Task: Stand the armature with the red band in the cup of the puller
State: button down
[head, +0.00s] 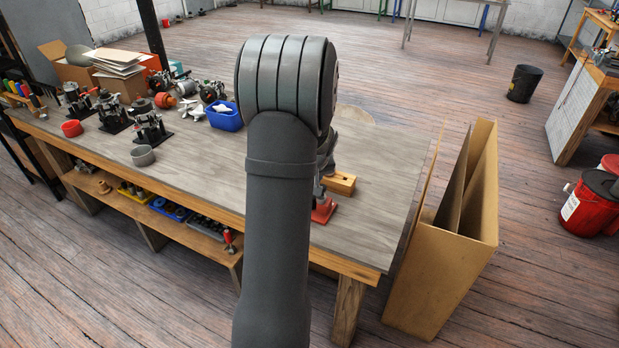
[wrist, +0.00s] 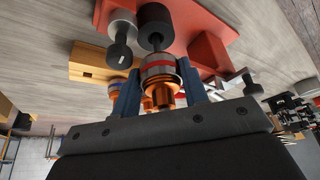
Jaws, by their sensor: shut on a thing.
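In the wrist view, the armature with the red band (wrist: 158,67) is between the blue fingers of my gripper (wrist: 160,82), which is shut on it. It has copper windings. A red base plate (wrist: 205,22), seemingly the puller's, lies just beyond it, with a dark cylinder (wrist: 155,20) and a grey one (wrist: 120,24). The armature's shaft end overlaps the dark cylinder in the picture; I cannot tell whether they touch, or make out the cup. In the head view, my arm hides the gripper and armature; part of the red base (head: 324,211) shows.
A wooden block (head: 340,183) stands next to the red base; in the wrist view another copper-wound part (wrist: 116,86) shows near it. A blue bin (head: 225,117), a grey cup (head: 143,155) and several black stands are farther left. The bench's front right is clear.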

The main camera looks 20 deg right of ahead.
jog(key=shift+f, duration=0.15)
dwell(0.5)
jog(key=shift+f, duration=0.4)
jog(key=shift+f, duration=0.45)
dwell(0.3)
jog(key=c, duration=0.7)
grip_release()
jog(key=shift+c, duration=0.2)
jog(key=shift+s, duration=0.1)
jog(key=shift+r, duration=4.1)
jog(key=shift+f, duration=3.85)
